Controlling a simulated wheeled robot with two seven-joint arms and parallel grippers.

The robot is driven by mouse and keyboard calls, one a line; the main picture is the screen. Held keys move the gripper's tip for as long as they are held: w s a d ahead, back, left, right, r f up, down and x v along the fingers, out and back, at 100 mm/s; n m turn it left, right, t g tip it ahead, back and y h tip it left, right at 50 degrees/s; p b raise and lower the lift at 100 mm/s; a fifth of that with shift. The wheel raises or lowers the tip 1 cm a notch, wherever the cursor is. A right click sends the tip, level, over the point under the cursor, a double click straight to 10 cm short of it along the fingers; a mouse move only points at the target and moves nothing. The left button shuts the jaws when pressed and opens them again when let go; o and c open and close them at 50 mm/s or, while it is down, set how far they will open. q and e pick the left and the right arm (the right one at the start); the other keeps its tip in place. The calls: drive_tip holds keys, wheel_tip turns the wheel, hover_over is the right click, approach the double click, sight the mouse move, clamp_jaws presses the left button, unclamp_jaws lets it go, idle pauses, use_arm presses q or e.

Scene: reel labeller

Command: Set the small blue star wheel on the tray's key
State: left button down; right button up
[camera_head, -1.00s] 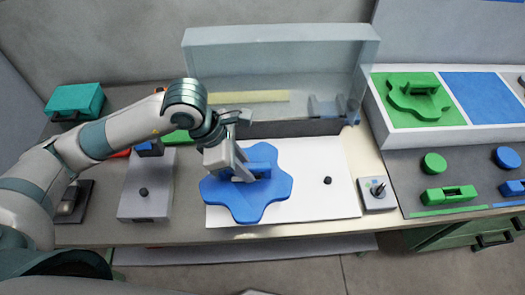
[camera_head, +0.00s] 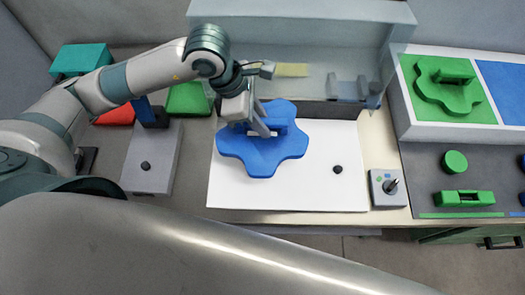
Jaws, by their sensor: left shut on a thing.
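The blue star wheel (camera_head: 262,152) has rounded lobes and a raised grip on top. My left gripper (camera_head: 264,132) is shut on that grip, and the wheel lies roughly level over the back left part of the white tray (camera_head: 285,195). I cannot tell whether the wheel touches the tray or hangs just above it. A small black knob (camera_head: 338,169) stands on the tray to the right of the wheel. Whatever is under the wheel is hidden. My right gripper is not in view.
A grey block with a black knob (camera_head: 146,166) stands left of the tray. A small control box (camera_head: 388,187) stands at its right. A clear-walled housing (camera_head: 300,50) rises behind. A panel with a green star wheel (camera_head: 446,87) is at right. My own grey arm part fills the bottom.

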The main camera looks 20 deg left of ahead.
sight(262, 143)
use_arm(q)
drive_tip(key=shift+f+b, duration=0.9)
drive_tip(key=shift+f, duration=1.4)
drive_tip(key=shift+w+f, duration=0.1)
drive_tip(key=shift+f+b, duration=1.15)
drive_tip(key=shift+f, duration=1.25)
drive_tip(key=shift+f+b, duration=0.3)
drive_tip(key=shift+b, duration=0.1)
drive_tip(key=c, duration=1.6)
unclamp_jaws()
drive_tip(key=shift+c, duration=0.2)
drive_tip(key=shift+r, duration=0.1)
